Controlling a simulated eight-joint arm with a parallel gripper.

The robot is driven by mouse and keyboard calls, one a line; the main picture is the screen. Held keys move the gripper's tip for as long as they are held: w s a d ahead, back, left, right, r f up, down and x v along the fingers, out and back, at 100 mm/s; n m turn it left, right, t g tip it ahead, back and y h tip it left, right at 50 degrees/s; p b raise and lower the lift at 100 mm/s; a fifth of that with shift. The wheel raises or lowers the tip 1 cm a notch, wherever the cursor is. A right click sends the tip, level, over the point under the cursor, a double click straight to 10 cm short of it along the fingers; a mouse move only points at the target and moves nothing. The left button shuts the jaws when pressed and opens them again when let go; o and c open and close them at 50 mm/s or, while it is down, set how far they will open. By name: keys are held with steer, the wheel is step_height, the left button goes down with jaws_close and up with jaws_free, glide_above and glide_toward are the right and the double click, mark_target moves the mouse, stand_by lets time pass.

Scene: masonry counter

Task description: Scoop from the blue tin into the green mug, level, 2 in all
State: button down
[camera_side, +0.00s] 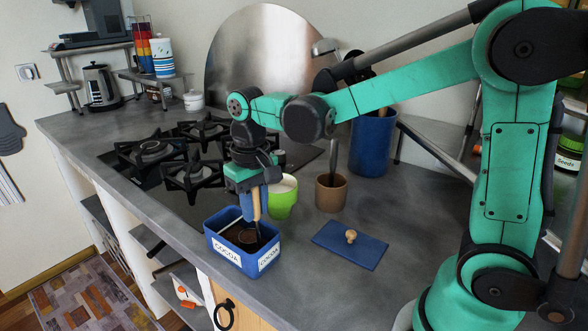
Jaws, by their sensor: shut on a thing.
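The blue tin (222,249) with white "COCOA" labels stands open near the counter's front edge, with brown powder (240,234) inside. A pale strip shows along its back left rim. My gripper (250,200) is above the tin, pointing down, shut on the wooden handle of a scoop (257,206). The scoop's lower end reaches down into the tin; I cannot tell how full its bowl is. The green mug (284,207) stands just behind and right of the tin, partly hidden by my gripper. Something pale shows inside its rim, but its contents are unclear.
A brown cup (331,198) with a dark utensil stands right of the mug. A blue lid (345,254) with a wooden knob lies flat right of the tin. A blue crock (372,150) stands behind. The black stove grates (190,175) are at left. Counter at front right is clear.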

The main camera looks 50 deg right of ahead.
steer(key=shift+r, duration=2.7)
steer(key=w+d+r+n, duration=0.2)
steer(key=d+n, duration=0.1)
steer(key=d, duration=0.4)
steer(key=w+d+r+n, duration=0.2)
steer(key=d+r+n, duration=0.1)
steer(key=d, duration=0.4)
steer(key=s+a+f+t+h, duration=0.2)
steer(key=a+f+t+h, duration=0.3)
steer(key=h, duration=0.9)
steer(key=shift+s+a+f, duration=0.15)
steer(key=shift+a+f, duration=0.9)
steer(key=shift+f, duration=0.5)
